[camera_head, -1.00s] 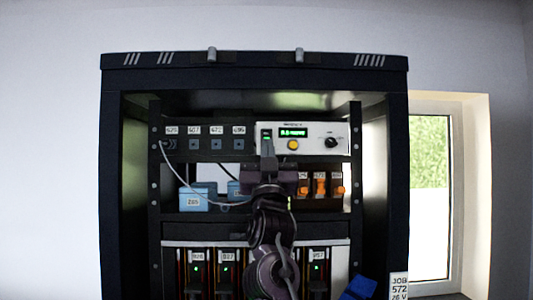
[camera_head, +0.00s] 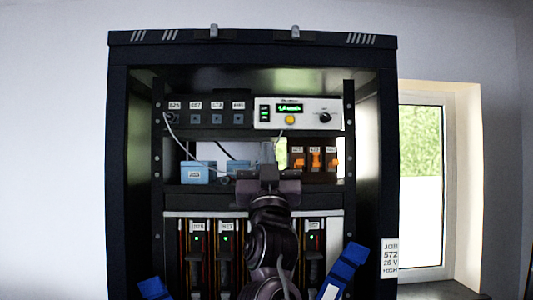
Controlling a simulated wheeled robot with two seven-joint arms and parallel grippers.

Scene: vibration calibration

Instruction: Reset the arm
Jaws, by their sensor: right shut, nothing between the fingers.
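My right arm rises from the bottom middle, in front of the rack. Its gripper (camera_head: 268,158) is shut and empty. The fingertips point up, just below the white instrument panel (camera_head: 262,123), with a visible gap to it. The panel has a green-lit display (camera_head: 289,108), a yellow button (camera_head: 290,119), a black knob (camera_head: 325,118) and a switch block with green lights (camera_head: 265,112). My arm hides part of the middle shelf and the lower modules. My left gripper is not in view.
A dark rack cabinet (camera_head: 118,150) surrounds the shelves. Blue boxes (camera_head: 194,172) stand left of the gripper, orange switches (camera_head: 315,159) right of it. A white cable (camera_head: 180,143) hangs at the left. A window (camera_head: 420,170) is at the right.

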